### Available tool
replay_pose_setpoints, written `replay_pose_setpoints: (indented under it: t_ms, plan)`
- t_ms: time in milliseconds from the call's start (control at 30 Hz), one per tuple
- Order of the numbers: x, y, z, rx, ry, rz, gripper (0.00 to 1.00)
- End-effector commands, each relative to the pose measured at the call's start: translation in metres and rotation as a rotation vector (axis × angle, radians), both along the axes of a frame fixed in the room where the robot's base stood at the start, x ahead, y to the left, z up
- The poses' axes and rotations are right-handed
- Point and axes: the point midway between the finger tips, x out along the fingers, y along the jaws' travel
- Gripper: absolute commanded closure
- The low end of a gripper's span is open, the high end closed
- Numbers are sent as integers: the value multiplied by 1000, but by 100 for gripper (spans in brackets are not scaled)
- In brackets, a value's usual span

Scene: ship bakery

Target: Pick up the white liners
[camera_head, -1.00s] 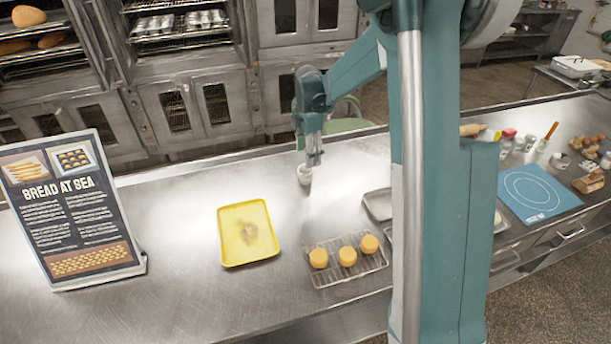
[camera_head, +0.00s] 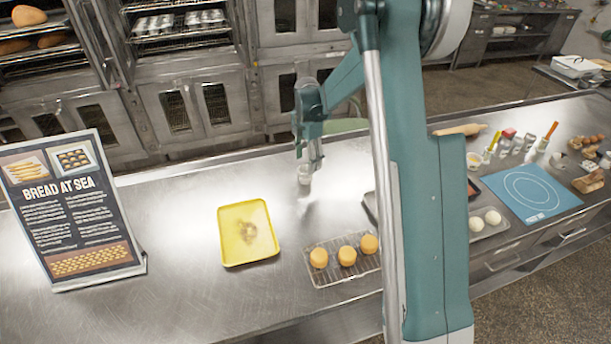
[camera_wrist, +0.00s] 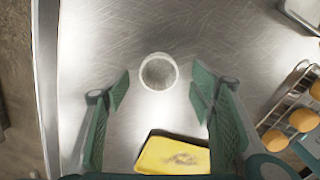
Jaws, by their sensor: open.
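The white liners (camera_wrist: 159,72) show in the wrist view as a round white cup shape with a greyish inside, standing on the steel counter. In the head view the liners (camera_head: 304,178) are a small pale shape just below my gripper (camera_head: 308,160). In the wrist view my gripper (camera_wrist: 158,100) is open, with its two green fingers spread wide apart. The liners appear between and a little ahead of the fingertips, and nothing is held. I cannot tell the exact height of the fingertips above the counter.
A yellow tray (camera_head: 229,254) lies left of the liners. A wire rack (camera_head: 323,278) with three orange-brown buns stands nearer the front. A "Bread at Sea" sign (camera_head: 75,205) stands at the left. A blue mat (camera_head: 556,196) lies at the right. The counter around the liners is clear.

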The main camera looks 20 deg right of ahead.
Motion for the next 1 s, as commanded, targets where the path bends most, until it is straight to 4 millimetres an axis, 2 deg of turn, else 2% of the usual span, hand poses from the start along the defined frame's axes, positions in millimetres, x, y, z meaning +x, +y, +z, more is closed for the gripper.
replay_pose_setpoints:
  t_ms: [200, 667, 1000]
  plan:
    - [0, 0, -15, 0, 0, 0, 45]
    - [0, 0, -20, 0, 0, 0, 45]
    - [1, 2, -48, 0, 0, 0, 45]
